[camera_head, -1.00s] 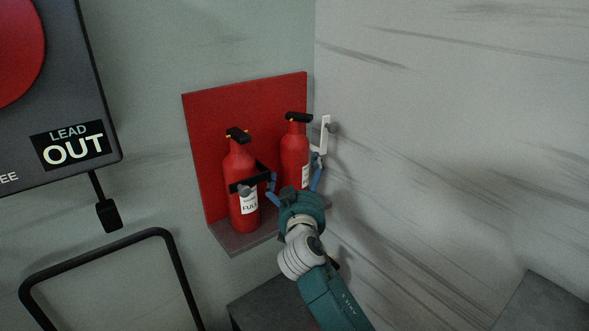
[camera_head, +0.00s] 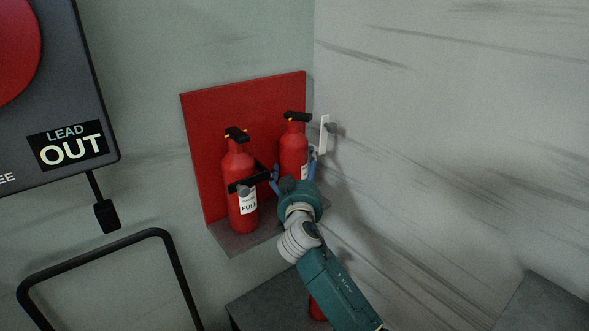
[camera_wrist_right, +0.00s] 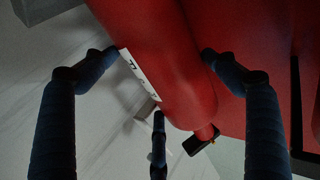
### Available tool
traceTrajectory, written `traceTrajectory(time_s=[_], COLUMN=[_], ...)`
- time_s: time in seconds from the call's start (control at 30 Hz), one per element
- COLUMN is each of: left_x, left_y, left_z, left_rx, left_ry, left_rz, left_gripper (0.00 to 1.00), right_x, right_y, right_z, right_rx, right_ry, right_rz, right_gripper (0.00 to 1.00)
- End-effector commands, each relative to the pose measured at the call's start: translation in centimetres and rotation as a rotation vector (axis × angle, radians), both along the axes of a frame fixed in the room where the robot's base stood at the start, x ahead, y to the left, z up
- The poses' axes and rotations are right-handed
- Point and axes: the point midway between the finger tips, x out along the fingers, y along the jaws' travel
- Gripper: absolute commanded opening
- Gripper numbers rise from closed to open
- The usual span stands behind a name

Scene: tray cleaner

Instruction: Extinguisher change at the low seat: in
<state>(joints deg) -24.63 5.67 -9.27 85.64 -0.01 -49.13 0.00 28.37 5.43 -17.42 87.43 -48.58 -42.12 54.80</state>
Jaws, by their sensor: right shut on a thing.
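Two red extinguishers with black handles stand upright on a small shelf with a red backboard (camera_head: 205,130). The left extinguisher (camera_head: 240,165) has a label reading FULL and a black band with a grey knob across its front. The right extinguisher (camera_head: 292,150) stands near the corner; its lower part is hidden behind my right gripper (camera_head: 294,170). That gripper's blue fingers are shut on the right extinguisher. In the right wrist view, the fingers (camera_wrist_right: 160,55) lie on both sides of its red body (camera_wrist_right: 165,60), beside its white label. My left gripper is not in view.
A white plate with a grey knob (camera_head: 324,134) is on the right wall by the right extinguisher. A grey block (camera_head: 262,301) stands below, with a red thing (camera_head: 317,309) partly hidden by my arm. A LEAD OUT sign (camera_head: 72,145) and black tube frame (camera_head: 95,252) are at left.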

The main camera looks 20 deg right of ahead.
Motion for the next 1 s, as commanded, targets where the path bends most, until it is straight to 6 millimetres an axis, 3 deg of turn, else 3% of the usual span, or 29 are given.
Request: traceTrajectory(time_s=[0.03,0.47,0.67,1.0], left_x=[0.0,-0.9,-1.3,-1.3], left_y=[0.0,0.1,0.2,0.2], left_z=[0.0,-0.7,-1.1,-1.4], left_rx=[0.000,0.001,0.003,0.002], left_ry=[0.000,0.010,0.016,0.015], left_rz=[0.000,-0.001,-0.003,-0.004], left_gripper=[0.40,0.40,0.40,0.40], right_x=[0.1,-0.2,-2.9,-10.7], right_y=[0.1,0.2,1.0,3.5], right_z=[0.9,2.4,2.2,2.1], right_rx=[-0.001,0.000,0.002,0.004], right_ry=[-0.016,-0.015,-0.014,-0.014], right_rz=[0.003,0.003,0.004,0.003], right_gripper=[0.28,0.28,0.28,0.28])
